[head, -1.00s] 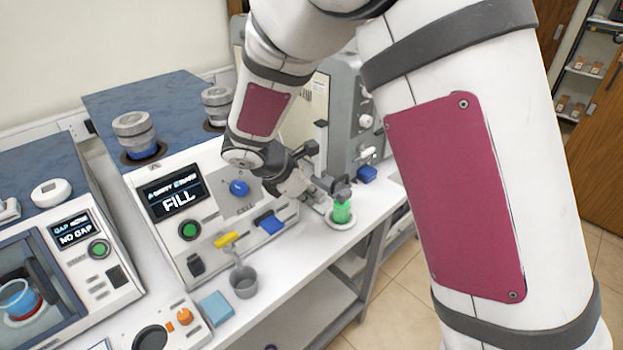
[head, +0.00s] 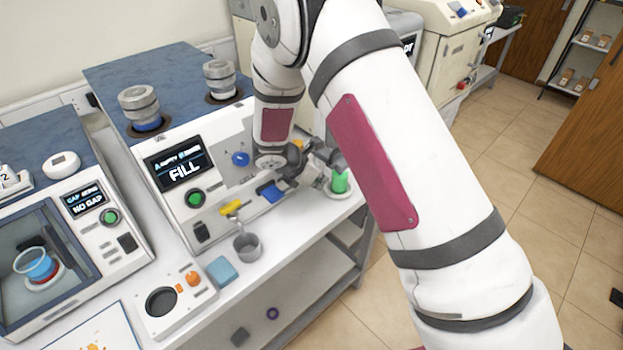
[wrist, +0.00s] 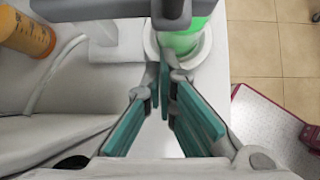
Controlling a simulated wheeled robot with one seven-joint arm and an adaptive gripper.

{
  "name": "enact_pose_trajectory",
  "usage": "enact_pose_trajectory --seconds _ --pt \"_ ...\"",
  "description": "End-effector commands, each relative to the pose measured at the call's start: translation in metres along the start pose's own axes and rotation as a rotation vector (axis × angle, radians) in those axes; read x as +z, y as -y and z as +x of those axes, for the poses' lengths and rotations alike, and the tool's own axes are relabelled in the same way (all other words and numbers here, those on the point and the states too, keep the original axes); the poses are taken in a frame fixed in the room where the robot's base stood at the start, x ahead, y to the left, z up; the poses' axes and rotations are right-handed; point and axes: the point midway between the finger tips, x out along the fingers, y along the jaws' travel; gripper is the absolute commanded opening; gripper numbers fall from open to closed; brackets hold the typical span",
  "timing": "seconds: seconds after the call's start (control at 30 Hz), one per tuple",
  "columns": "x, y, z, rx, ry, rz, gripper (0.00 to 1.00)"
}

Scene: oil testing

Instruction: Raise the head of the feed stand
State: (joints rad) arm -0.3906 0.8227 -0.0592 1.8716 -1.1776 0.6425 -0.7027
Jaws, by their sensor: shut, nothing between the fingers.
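The feed stand shows as a green bottle (head: 340,181) upright on a round white base at the right end of the bench. In the wrist view the green bottle (wrist: 183,40) is at top centre, with the stand's grey head (wrist: 171,12) above it, partly cut off by the frame. My gripper (wrist: 166,78) is shut and empty, its teal-padded fingers pointing at the bottle's base, apparently short of it. In the head view my gripper is beside the stand on its left, and my arm partly hides it. Contact with the head cannot be told.
A large machine with a "FILL" screen (head: 184,168) stands left of the stand. In front of it are a grey cup (head: 247,246), a yellow handle (head: 231,207) and a blue block (head: 222,270). An orange container (wrist: 28,32) is upper left in the wrist view. The bench edge is close.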

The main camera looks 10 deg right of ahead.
Motion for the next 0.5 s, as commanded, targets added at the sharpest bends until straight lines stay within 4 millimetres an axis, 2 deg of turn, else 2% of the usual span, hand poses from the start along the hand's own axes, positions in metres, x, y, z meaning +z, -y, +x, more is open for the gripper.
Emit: enact_pose_trajectory --seconds 0.03,0.13,0.5 --pt "0.009 0.001 -0.010 0.005 0.001 0.006 0.00" --pt "0.017 0.001 -0.017 0.005 0.000 0.005 0.00" --pt "0.023 0.000 -0.021 0.003 0.000 0.002 0.00"
